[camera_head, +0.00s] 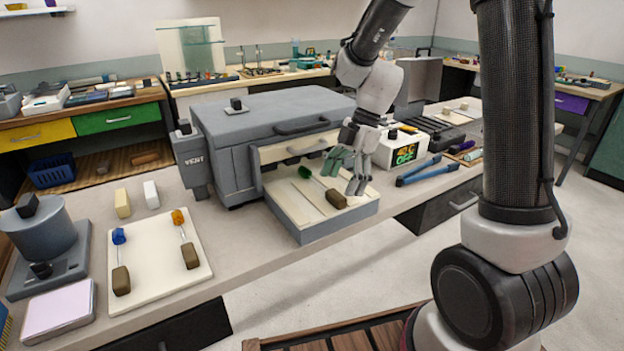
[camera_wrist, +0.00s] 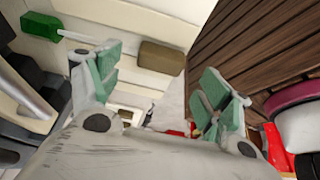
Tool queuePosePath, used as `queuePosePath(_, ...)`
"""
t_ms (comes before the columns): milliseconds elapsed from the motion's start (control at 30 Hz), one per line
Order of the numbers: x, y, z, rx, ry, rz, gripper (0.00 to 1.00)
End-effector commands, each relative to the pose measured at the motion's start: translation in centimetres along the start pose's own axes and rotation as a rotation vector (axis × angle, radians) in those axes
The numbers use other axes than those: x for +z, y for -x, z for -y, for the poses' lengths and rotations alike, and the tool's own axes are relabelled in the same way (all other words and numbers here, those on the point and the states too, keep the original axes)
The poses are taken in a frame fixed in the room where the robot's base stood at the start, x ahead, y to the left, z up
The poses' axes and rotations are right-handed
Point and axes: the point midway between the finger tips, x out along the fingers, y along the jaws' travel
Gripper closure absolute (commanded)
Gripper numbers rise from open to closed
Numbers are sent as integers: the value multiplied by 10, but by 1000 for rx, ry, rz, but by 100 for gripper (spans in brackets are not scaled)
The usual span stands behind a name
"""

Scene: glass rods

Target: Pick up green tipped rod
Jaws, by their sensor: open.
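The green-tipped rod (camera_head: 318,185) lies in the open, cream-lined drawer (camera_head: 283,208) of the grey oven. Its green tip is toward the back left and its brown block end toward the front. In the wrist view the rod (camera_wrist: 76,36) lies across the upper left, with the brown block (camera_wrist: 161,57) near the top middle. My gripper (camera_head: 345,174) is open and empty, above the right part of the drawer. I cannot tell the exact height gap.
The grey oven (camera_head: 260,120) stands behind the drawer. A white tray (camera_head: 160,265) at left holds a blue-tipped and an orange-tipped rod. A display box (camera_head: 400,150) and blue-handled tool (camera_head: 420,172) lie right of the drawer. A slatted wooden surface (camera_wrist: 250,45) is beside the drawer.

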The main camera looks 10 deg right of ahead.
Motion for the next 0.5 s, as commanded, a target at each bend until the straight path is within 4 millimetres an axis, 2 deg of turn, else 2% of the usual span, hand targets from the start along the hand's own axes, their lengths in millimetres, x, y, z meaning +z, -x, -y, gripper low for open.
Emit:
queuePosePath(100,0,-19,0,-2,0,0,21)
queuePosePath(200,0,-28,0,-2,0,0,21)
queuePosePath(433,0,-30,0,1,-1,0,21)
queuePosePath(500,0,-30,0,0,-1,0,32)
